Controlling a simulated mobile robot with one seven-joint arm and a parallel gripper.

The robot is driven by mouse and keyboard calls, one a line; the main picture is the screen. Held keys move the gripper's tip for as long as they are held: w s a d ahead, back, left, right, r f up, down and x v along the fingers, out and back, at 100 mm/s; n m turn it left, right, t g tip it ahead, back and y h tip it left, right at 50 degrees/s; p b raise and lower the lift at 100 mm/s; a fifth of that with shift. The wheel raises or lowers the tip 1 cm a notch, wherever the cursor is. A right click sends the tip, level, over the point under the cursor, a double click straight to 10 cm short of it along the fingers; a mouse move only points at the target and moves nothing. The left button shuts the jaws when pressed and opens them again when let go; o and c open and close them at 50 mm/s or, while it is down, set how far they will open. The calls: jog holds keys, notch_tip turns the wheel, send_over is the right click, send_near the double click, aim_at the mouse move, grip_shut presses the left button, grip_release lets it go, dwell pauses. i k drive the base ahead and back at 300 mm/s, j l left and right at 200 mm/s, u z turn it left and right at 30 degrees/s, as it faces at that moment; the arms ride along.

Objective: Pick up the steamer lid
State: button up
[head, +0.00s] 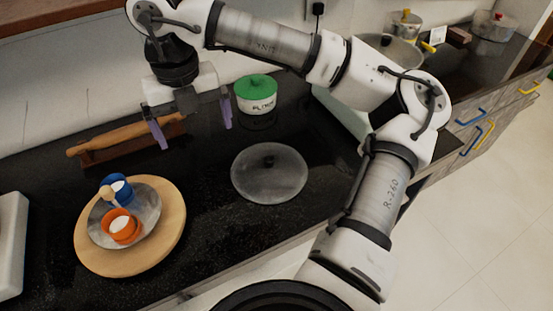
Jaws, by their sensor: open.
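A round grey metal lid (268,176) with a dark knob at its centre lies flat on the black counter, in the middle of the head view. It is the only loose lid of this kind that I see there, and I take it as the steamer lid. My gripper (192,138) hangs above the counter, to the left of the lid and farther back. Its two purple fingers are spread apart with nothing between them. It does not touch the lid.
A green-lidded white canister (256,103) stands behind the lid. A round wooden board (88,258) bears a metal plate with orange and blue cups. Pots (493,26) stand at the far right. The counter (212,225) before the lid is bare.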

aim_at(271, 173)
jog(key=i+l+u, duration=0.15)
jog(key=l, duration=0.3)
jog(key=i+l+u, duration=0.15)
jog(key=l, duration=0.35)
jog(key=l+u, duration=0.2)
jog(key=l, duration=0.25)
